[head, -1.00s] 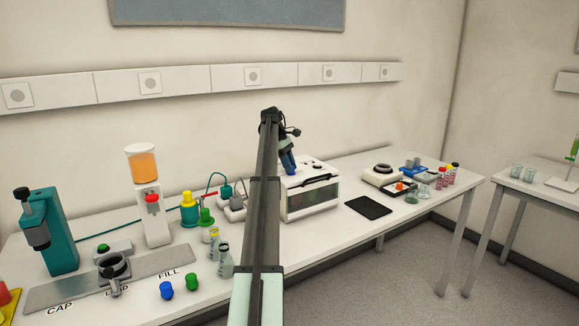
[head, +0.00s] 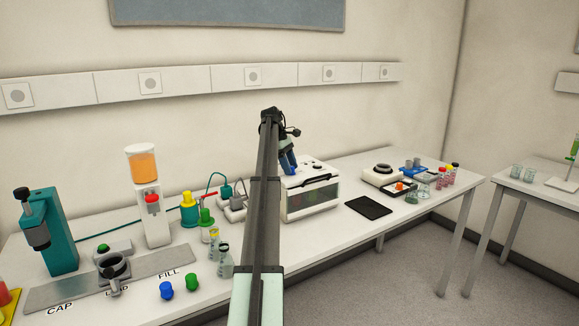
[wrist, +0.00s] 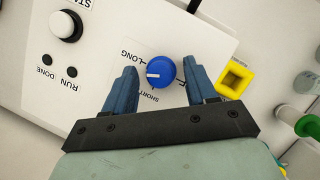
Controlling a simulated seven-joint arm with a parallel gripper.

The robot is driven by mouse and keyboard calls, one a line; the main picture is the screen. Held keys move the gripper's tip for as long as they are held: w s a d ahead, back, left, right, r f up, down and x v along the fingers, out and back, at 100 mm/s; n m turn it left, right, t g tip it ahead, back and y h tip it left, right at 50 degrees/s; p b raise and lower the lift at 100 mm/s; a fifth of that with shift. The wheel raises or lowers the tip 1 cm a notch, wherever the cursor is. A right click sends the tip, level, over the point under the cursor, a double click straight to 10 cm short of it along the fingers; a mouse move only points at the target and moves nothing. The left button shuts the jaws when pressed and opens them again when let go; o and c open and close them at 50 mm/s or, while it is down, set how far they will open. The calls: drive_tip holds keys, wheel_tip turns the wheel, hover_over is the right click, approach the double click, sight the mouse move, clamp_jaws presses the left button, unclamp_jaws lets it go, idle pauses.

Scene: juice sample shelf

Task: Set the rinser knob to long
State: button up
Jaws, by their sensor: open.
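The rinser knob (wrist: 161,71) is round and blue with a white pointer mark, on the white top of the rinser (wrist: 100,75). A third label by the right finger is partly hidden. My gripper (wrist: 160,78) is open, with one blue finger on each side of the knob; a gap shows at the left finger, and contact at the right is unclear. In the head view my gripper (head: 289,165) is over the white rinser box (head: 311,200); the knob cannot be made out there.
A white button (wrist: 66,25) and the RUN and DONE lights sit left of the knob. A yellow square piece (wrist: 235,79) and a green-capped item (wrist: 306,126) lie to the right in the wrist view. A black mat (head: 369,207) lies right of the rinser.

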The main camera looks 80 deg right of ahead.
drive_tip(key=n, duration=0.1)
drive_tip(key=n+h, duration=0.1)
drive_tip(key=n, duration=0.1)
drive_tip(key=n+h, duration=0.1)
drive_tip(key=n, duration=0.1)
drive_tip(key=shift+a, duration=0.25)
drive_tip(key=n+h, duration=0.1)
drive_tip(key=n, duration=0.1)
drive_tip(key=n+t, duration=0.1)
drive_tip(key=n, duration=0.2)
drive_tip(key=shift+s+a+n+h, duration=0.1)
drive_tip(key=shift+s+n+h, duration=0.1)
drive_tip(key=shift+n+h, duration=0.15)
drive_tip(key=w+a+r+m, duration=0.1)
drive_tip(key=a+r+m, duration=0.1)
drive_tip(key=r, duration=0.4)
drive_tip(key=w+a+r+m, duration=0.2)
drive_tip(key=r+m, duration=0.2)
drive_tip(key=r, duration=0.2)
drive_tip(key=shift+w+a+r+y, duration=0.25)
drive_tip(key=shift+a+r+y, duration=0.1)
drive_tip(key=shift+a+y, duration=0.1)
drive_tip(key=shift+m, duration=0.35)
